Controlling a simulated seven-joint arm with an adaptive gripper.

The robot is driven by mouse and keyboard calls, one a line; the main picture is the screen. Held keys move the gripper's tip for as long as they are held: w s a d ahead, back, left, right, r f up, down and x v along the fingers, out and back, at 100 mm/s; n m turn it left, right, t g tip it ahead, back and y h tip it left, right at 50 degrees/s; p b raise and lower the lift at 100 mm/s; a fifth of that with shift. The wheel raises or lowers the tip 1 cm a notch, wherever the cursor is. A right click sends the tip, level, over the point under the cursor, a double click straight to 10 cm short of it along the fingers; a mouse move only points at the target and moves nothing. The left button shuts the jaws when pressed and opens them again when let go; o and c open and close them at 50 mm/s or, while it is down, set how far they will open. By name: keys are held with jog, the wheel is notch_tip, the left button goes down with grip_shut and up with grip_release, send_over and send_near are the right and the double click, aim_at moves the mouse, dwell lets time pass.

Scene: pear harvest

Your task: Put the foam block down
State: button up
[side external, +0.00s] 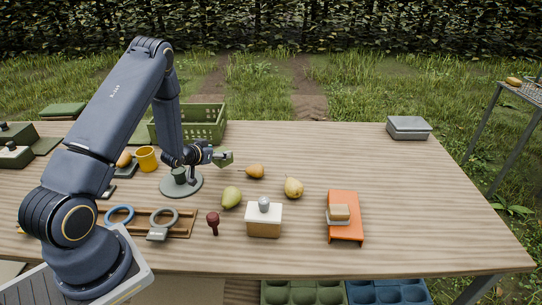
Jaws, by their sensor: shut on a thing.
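My gripper (219,157) is shut on a small pale green block, the foam block (225,154), and holds it above the wooden table (400,182). The fingers partly hide the block, and its exact shape is too small to tell. The gripper points to the right, beside a round grey-green stand (193,187) with a dark green cup-like piece on it. The block appears apart from the tabletop.
Pears (293,188) lie in front and to the right. A white-topped wooden box (264,226), an orange stand (345,228) and a dark red tool (213,221) are nearer the front edge. A green crate (205,112) stands behind. The table's right side is mostly clear.

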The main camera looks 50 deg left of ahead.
aim_at(216, 162)
jog(key=shift+f, duration=2.15)
jog(key=shift+f, duration=0.1)
jog(key=o, duration=1)
jog(key=shift+o, duration=0.2)
